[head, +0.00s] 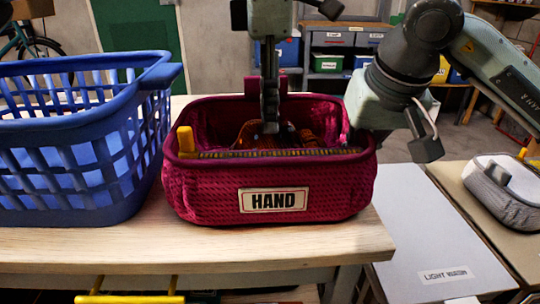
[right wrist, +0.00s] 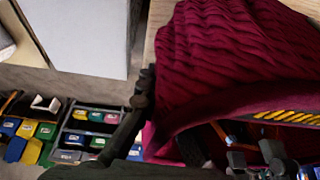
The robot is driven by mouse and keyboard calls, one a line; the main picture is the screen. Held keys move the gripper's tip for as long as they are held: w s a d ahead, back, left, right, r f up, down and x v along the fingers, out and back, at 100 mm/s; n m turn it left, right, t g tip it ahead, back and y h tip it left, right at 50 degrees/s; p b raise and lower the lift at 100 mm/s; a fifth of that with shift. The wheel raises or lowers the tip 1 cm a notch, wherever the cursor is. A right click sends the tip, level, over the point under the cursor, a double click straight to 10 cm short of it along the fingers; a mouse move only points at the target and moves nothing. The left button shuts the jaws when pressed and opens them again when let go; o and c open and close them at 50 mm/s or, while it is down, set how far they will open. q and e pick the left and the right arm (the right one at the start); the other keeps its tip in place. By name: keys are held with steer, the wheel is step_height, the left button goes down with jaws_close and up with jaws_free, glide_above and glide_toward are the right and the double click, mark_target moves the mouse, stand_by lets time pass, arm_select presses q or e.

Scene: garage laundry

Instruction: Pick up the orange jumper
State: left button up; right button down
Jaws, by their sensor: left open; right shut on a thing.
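The orange jumper (head: 252,136) lies inside the maroon basket (head: 190,195) marked HAND; only its upper part shows above the front rim. My left gripper (head: 270,125) points straight down into the basket over the jumper, open, its fingertips close to or among the cloth; contact is unclear. My right gripper (right wrist: 166,125) is shut on the basket's wall at its right side, one finger outside and one inside. In the head view the right fingers are mostly hidden behind my wrist.
A blue laundry basket (head: 75,215) stands just left on the wooden table (head: 290,250). A yellow-and-dark striped strip (head: 265,153) runs inside the maroon basket's front rim. To the right are a LIGHT WASH surface (head: 420,225) and a grey basket (head: 500,195). Shelves with coloured bins stand behind.

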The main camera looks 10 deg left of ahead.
arm_select(q)
steer(key=shift+f, duration=1.45)
steer(key=shift+c, duration=0.6)
jaws_close()
steer(key=shift+r, duration=0.1)
